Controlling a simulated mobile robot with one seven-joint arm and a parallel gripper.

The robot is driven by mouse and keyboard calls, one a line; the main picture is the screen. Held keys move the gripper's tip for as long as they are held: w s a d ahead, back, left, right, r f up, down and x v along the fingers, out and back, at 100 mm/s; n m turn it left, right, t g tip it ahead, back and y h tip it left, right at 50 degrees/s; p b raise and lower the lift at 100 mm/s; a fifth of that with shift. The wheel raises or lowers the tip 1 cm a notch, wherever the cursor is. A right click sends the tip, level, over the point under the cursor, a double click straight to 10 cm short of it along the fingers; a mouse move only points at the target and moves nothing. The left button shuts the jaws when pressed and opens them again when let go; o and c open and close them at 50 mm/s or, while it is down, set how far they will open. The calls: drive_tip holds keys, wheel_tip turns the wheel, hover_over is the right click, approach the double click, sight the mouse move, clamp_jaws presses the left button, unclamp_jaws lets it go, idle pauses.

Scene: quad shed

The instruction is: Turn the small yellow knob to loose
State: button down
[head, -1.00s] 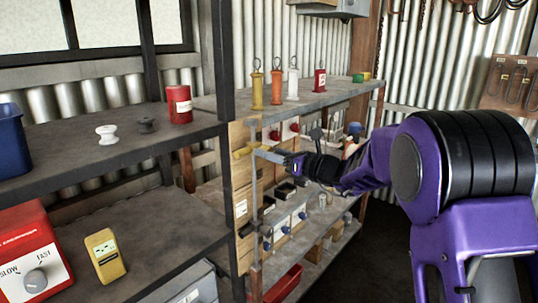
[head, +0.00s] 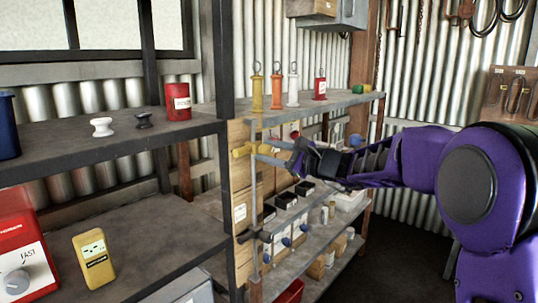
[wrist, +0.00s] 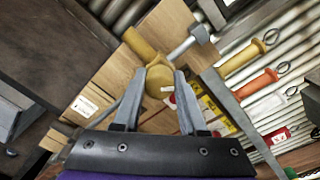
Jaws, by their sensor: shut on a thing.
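The small yellow knob (wrist: 160,82) shows in the wrist view with its round face between my two fingertips and a white mark on its edge. In the head view it is the yellow piece (head: 243,150) near the metal upright at the end of the far shelf unit. My gripper (wrist: 164,76) is shut on it, one finger on each side. In the head view my gripper (head: 268,153) reaches it from the right. A yellow cylinder (wrist: 139,42) and a grey metal bolt (wrist: 190,43) lie just behind the knob. I cannot read any loose or tight label.
Yellow (head: 257,93), orange (head: 276,91), white (head: 292,90) and red (head: 320,88) ringed handles stand on the shelf above. A dark shelf post (head: 226,180) stands close on the left. Bins (head: 283,202) sit below. Open floor lies to the right.

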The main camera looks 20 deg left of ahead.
drive_tip(key=n, duration=0.4)
drive_tip(key=shift+s, duration=0.1)
drive_tip(key=shift+f+n, duration=0.1)
drive_tip(key=shift+n, duration=1.6)
drive_tip(key=shift+c, duration=2.2)
unclamp_jaws()
drive_tip(key=v, duration=1.7)
drive_tip(key=shift+s, duration=0.3)
